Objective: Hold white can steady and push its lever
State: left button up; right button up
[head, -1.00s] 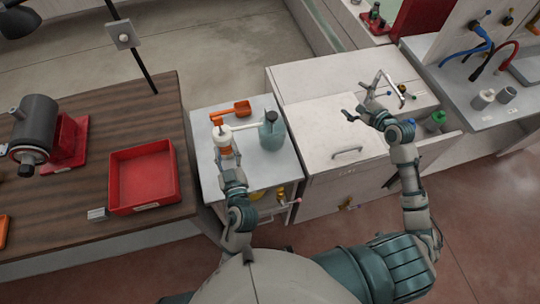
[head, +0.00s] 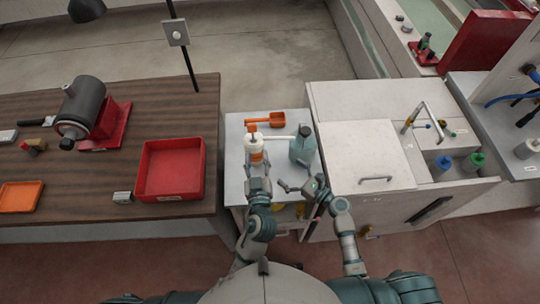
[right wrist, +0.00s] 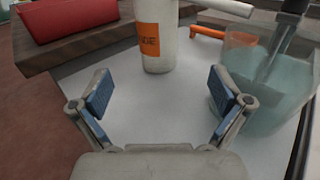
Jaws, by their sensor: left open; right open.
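The white can (head: 253,146) stands upright on the small white-topped table, with an orange label and an orange lever (head: 252,128) on top. A white spout extends to its right. In the right wrist view the can (right wrist: 158,52) is beyond my fingers, its top cut off. My left gripper (head: 257,168) is open at the near side of the can; I cannot tell whether it touches. My right gripper (head: 297,186) is open and empty, nearer and to the right of the can. Its two blue-padded fingers are spread in the right wrist view (right wrist: 160,92).
A translucent teal bottle (head: 301,148) stands close right of the can. An orange scoop (head: 268,122) lies behind it. A red tray (head: 171,168) is on the wooden bench to the left. A white cabinet with a sink (head: 370,150) adjoins on the right.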

aim_at(261, 153)
jog(key=x, duration=1.4)
jog(key=shift+s+a, duration=0.15)
jog(key=shift+a, duration=0.3)
jog(key=shift+w, duration=0.25)
jog(key=shift+w+d, duration=0.15)
jog(key=shift+d, duration=0.05)
jog(key=shift+a, duration=0.35)
jog(key=c, duration=0.6)
jog(key=shift+a, duration=0.25)
jog(key=c, duration=0.8)
jog(key=o, duration=0.6)
jog(key=shift+c, duration=1.4)
pick_arm(q)
jog(key=shift+a, duration=0.15)
pick_arm(e)
jog(key=shift+d, duration=0.5)
